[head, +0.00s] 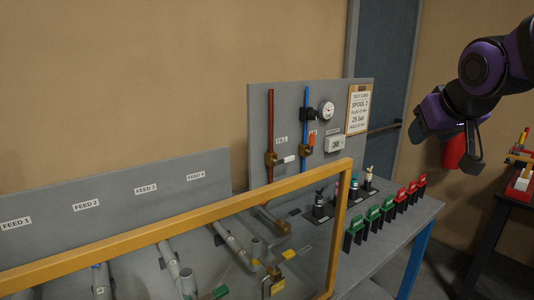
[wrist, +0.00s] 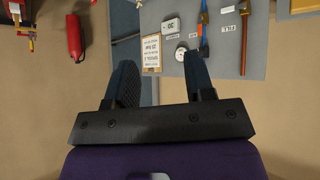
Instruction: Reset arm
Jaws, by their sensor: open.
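My gripper (head: 446,152) hangs at the upper right of the head view, at the end of my purple and black arm. It is in the air, to the right of the grey panel and apart from the bench. In the wrist view, the two dark fingers of my gripper (wrist: 157,62) stand wide apart with nothing between them. The gripper is open and empty.
A grey bench (head: 372,262) carries several green and red clips. A yellow-framed guard (head: 180,228) stands before pipes. A panel (head: 262,120) holds gauge, valves and test card (head: 358,109). A red extinguisher (wrist: 75,38) is on the wall, partly hidden behind my gripper in the head view.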

